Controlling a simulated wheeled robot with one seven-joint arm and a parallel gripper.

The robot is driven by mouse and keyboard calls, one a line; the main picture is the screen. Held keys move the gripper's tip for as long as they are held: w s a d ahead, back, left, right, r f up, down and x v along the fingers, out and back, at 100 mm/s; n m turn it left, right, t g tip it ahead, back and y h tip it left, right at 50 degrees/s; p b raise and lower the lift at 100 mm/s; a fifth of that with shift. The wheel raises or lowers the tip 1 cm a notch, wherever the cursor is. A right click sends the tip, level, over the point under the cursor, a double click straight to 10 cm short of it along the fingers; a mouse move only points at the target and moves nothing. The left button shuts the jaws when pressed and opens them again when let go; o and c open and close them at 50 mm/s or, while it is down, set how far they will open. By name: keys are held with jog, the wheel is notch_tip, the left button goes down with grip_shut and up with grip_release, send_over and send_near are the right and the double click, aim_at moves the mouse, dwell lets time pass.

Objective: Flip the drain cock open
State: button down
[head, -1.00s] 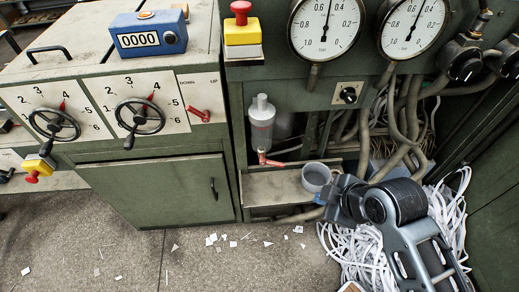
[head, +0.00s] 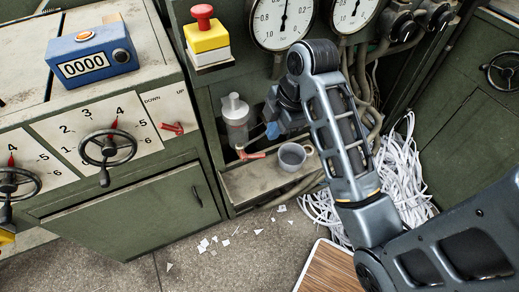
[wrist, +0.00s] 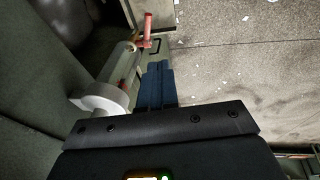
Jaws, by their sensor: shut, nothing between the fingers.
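The drain cock's red lever (head: 254,155) sits at the bottom of a pale filter bowl (head: 236,112) in the open bay of the green machine. In the head view the lever sticks out to the right, roughly level. In the wrist view the red lever (wrist: 147,30) stands out beyond the far end of the bowl (wrist: 122,62). My gripper (head: 272,130) has blue fingertips and is shut and empty. It is beside the bowl on its right, above the lever and apart from it. The wrist view shows the shut blue fingers (wrist: 157,84) pointing along the bowl toward the lever.
A grey cup (head: 293,156) stands on the bay's ledge (head: 240,186), right of the lever. Hoses and a heap of white paper strips (head: 400,175) lie to the right. A yellow box with a red button (head: 205,35) is above. Paper scraps litter the floor.

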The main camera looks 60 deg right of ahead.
jog(key=d+x, duration=0.2)
jog(key=x, duration=1.1)
jog(key=shift+f, duration=0.25)
jog(key=shift+w+d+f, duration=0.1)
jog(key=shift+w, duration=0.1)
